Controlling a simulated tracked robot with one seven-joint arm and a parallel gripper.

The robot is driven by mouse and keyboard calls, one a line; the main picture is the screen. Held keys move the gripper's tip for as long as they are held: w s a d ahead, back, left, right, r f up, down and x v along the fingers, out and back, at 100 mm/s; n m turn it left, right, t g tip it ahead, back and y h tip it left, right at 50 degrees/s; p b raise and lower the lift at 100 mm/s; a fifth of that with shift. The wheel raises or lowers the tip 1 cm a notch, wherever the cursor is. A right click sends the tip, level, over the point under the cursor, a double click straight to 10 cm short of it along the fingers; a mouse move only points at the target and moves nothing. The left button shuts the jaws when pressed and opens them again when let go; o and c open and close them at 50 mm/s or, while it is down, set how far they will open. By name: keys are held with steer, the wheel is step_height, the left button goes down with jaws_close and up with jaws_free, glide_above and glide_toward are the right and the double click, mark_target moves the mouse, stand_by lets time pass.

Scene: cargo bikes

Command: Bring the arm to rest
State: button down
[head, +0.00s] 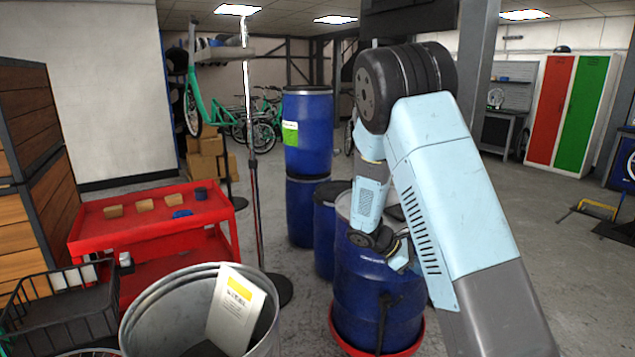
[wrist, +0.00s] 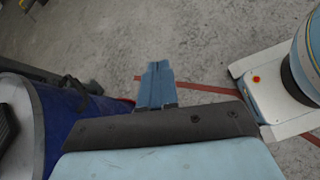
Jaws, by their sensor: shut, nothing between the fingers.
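My arm reaches up and forward in the head view, then bends down in front of the blue barrels. In the wrist view my gripper (wrist: 157,75) shows as two blue fingers lying together, with nothing between them. It points over the bare grey floor. In the head view the fingers are largely hidden behind my own forearm. A large blue barrel (head: 375,295) stands in a red tray just below and beside the arm's end. It also shows at the left edge of the wrist view (wrist: 62,122). I cannot tell how close the fingers are to it.
More blue barrels (head: 307,130) are stacked behind. A red cart (head: 150,212) with small blocks stands left, near a thin pole (head: 254,190). A metal bin (head: 150,318) holding a white box (head: 236,305) is at front left. Open floor lies right, before red and green lockers (head: 570,108).

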steer(key=s+a+r+m+t+y, duration=0.15)
steer(key=s+r+m+y, duration=0.65)
steer(key=s+r, duration=0.85)
steer(key=s+a+r+m+t+y, duration=0.2)
steer(key=s+r+m+t, duration=0.3)
steer(key=s+r, duration=0.5)
steer(key=shift+s+a+m+y, duration=0.4)
steer(key=shift+s+a+m, duration=0.5)
steer(key=shift+s, duration=0.4)
steer(key=c, duration=1.8)
jaws_free()
steer(key=shift+c, duration=0.2)
